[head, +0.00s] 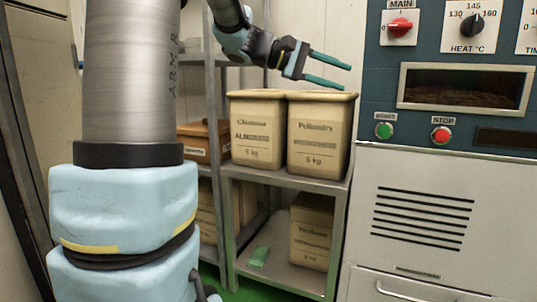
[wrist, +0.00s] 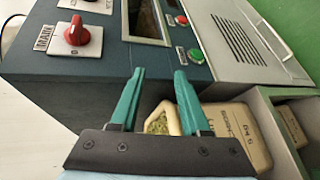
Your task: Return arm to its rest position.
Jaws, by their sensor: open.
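My gripper (head: 328,69) is open and empty, with two teal fingers. In the head view it is in the air above the cream bins on the shelf, its fingers pointing right towards the kettle machine. In the wrist view my gripper (wrist: 158,92) has a wide gap between its fingers. The machine's panel lies beyond the fingertips, and an open bin (wrist: 163,120) with pale green contents shows between and behind them. My arm reaches in from the top of the head view, and a large part of my arm stands at the left.
Two labelled bins (head: 257,133) (head: 318,138) stand on the metal shelf (head: 290,180). A brown box (head: 203,140) is at their left; another bin (head: 312,232) is below. The machine front (head: 440,210) is at right, with a red MAIN knob (head: 400,26), green button (head: 384,130) and red button (head: 440,135).

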